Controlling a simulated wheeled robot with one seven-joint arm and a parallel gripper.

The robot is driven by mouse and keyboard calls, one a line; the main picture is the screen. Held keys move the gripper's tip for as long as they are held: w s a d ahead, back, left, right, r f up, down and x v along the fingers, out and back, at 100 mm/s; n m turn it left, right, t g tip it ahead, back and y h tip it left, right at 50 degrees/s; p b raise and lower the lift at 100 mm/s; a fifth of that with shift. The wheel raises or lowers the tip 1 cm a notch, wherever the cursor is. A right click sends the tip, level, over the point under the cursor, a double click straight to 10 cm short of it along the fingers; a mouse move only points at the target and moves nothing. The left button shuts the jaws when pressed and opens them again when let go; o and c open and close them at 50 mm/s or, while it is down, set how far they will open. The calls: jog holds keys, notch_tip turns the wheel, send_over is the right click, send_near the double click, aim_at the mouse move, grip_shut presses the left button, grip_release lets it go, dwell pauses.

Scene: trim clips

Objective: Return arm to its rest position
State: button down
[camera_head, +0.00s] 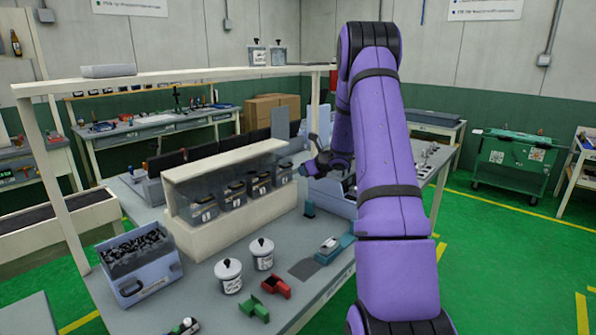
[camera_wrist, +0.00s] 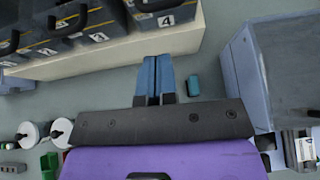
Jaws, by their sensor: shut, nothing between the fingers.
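My gripper (camera_wrist: 157,62) is in the lower middle of the wrist view, its two blue fingers pressed together with nothing between them. It hangs above the grey workbench (camera_head: 208,300), in front of the pale shelf with numbered bins (camera_wrist: 120,48). In the head view, my purple arm reaches up and forward, then down over the bench. My gripper's end is small and dark there, partly hidden by the arm beside the shelf's right end.
A blue-grey bin of dark parts (camera_head: 140,262), two white pots (camera_head: 229,277), a green piece (camera_head: 254,308) and a red piece (camera_head: 276,285) stand on the bench. A blue-grey box (camera_wrist: 250,70) is right of my gripper. Green floor (camera_head: 510,260) is open at right.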

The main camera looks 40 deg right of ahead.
jog(key=r+v, duration=0.1)
jog(key=v, duration=0.7)
jog(key=shift+w+d, duration=0.1)
jog(key=shift+w, duration=0.05)
jog(key=s+a+r+n+g+y, duration=0.1)
jog(key=s+a+r+n+g, duration=0.15)
jog(key=a+r+n, duration=0.6)
jog(key=s+a+r+n+g+y, duration=0.1)
jog(key=s+a+n+y, duration=0.2)
jog(key=a, duration=1)
jog(key=s+a+r+n+g, duration=0.1)
jog(key=s+a+r+n, duration=0.1)
jog(key=a+r+n, duration=0.6)
jog(key=s+a+n+h, duration=0.1)
jog(key=s+a+n, duration=0.3)
jog(key=s, duration=0.3)
jog(key=s+a+f+n+g+h, duration=0.1)
jog(key=s+a+n+h, duration=0.1)
jog(key=s+a+n, duration=0.2)
jog(key=s+a+n+g+h, duration=0.1)
jog(key=s+a+n, duration=0.3)
jog(key=s+n, duration=0.4)
jog(key=shift+s+a+f+h, duration=0.2)
jog(key=shift+s+a+h, duration=0.1)
jog(key=shift+s, duration=1.75)
